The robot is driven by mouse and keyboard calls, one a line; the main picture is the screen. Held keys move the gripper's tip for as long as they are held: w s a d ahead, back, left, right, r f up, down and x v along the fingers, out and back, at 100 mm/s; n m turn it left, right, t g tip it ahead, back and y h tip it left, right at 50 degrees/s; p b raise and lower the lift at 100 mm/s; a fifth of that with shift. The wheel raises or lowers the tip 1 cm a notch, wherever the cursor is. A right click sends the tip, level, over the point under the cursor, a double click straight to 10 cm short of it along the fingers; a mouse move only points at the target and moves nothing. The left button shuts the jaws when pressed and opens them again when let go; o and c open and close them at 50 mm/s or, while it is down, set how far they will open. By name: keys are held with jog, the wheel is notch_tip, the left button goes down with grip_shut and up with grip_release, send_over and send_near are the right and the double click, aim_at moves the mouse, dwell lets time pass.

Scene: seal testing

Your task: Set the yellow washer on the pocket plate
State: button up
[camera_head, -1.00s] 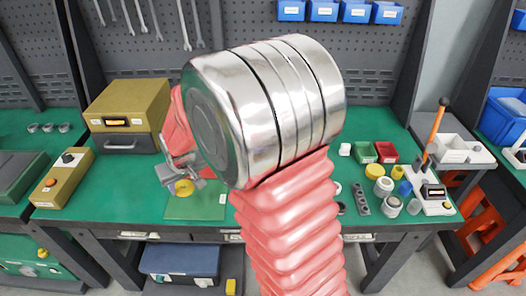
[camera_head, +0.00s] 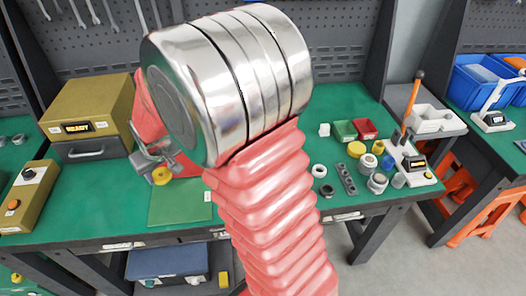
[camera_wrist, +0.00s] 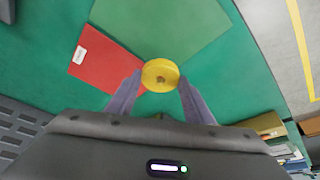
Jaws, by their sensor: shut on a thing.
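The yellow washer (camera_wrist: 160,75) is held between the two fingertips of my gripper (camera_wrist: 160,82) in the wrist view. In the head view the washer (camera_head: 161,176) hangs under my gripper (camera_head: 154,161), by the back left corner of a green mat. The gap between washer and surface cannot be told. A narrow grey plate with several round pockets (camera_head: 346,178), which looks like the pocket plate, lies on the bench right of my arm. My silver and red arm hides the middle of the bench.
The green mat (camera_head: 180,208) is bare; a red mat (camera_wrist: 104,61) lies beside it. A drawer box (camera_head: 92,112) stands behind left. White and dark rings, yellow parts (camera_head: 356,149), metal cylinders (camera_head: 377,183), small bins (camera_head: 345,130) and a lever press (camera_head: 412,160) crowd the right side.

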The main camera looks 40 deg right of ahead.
jog(key=s+d+r+m, duration=0.1)
jog(key=s+d, duration=0.4)
jog(key=d, duration=0.3)
jog(key=s+d+r+m+h, duration=0.1)
jog(key=s+d, duration=0.5)
jog(key=d, duration=0.3)
jog(key=s+d+r+m, duration=0.1)
jog(key=s+d, duration=0.5)
jog(key=d, duration=0.3)
jog(key=shift+s+d, duration=0.15)
jog(key=shift+s, duration=0.1)
jog(key=shift+f, duration=2.15)
jog(key=shift+f, duration=0.3)
jog(key=o, duration=0.9)
jog(key=shift+r, duration=0.1)
